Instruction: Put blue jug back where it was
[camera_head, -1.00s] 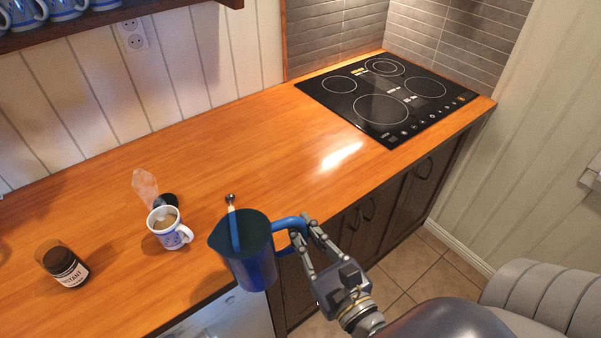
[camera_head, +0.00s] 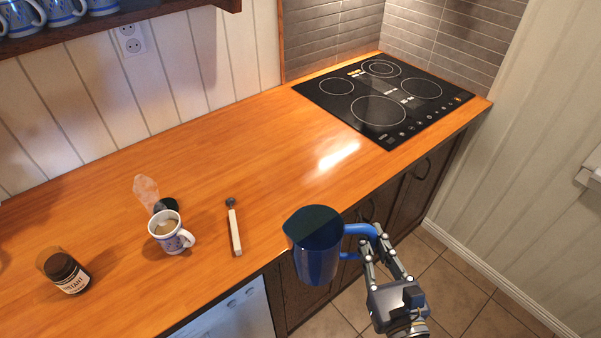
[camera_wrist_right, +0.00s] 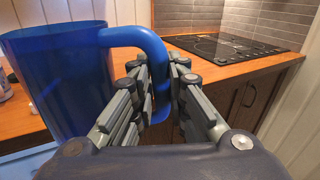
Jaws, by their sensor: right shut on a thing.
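The blue jug (camera_head: 316,259) is upright in the head view, in front of the counter's front edge and held in the air. My right gripper (camera_head: 373,250) is shut on the jug's handle, on the jug's right side. In the right wrist view the jug (camera_wrist_right: 62,80) fills the left side, and its handle passes between the fingers of my right gripper (camera_wrist_right: 160,90). The jug's inside looks dark from above, and its contents cannot be told. My left gripper is not in view.
A black cooktop (camera_head: 385,97) is at the back right. The counter between utensil and cooktop is clear.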

